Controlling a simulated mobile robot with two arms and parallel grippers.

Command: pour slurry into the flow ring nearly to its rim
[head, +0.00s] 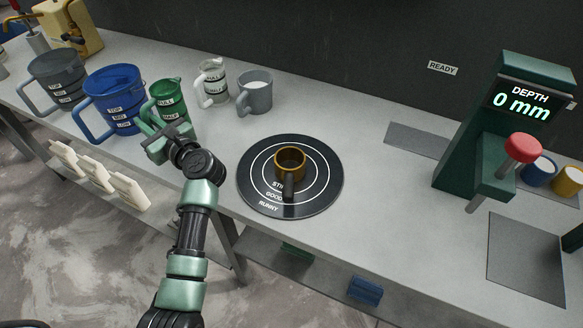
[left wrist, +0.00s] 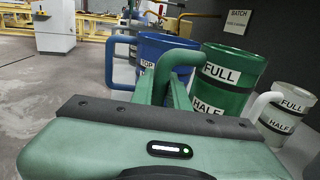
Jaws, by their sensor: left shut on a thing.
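The brass flow ring (head: 290,163) stands upright on the round black board (head: 325,190) marked with white circles. Its inside looks dark, with no slurry visible at the rim. The green jug (head: 167,92), labelled FULL and HALF, stands upright on the bench at the left. My left gripper (head: 165,142) is shut on its handle. The left wrist view shows the green handle (left wrist: 177,62) between the fingers and the green jug's wall (left wrist: 232,65) beyond. The jug's contents are hidden. My right gripper is not in view.
A blue jug (head: 113,95) and a dark grey-blue jug (head: 58,78) stand left of the green one. A white jug (head: 213,82) and a grey mug (head: 256,92) with pale contents stand right. The green depth press (head: 465,150) reads 0 mm. Bench between jugs and board is clear.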

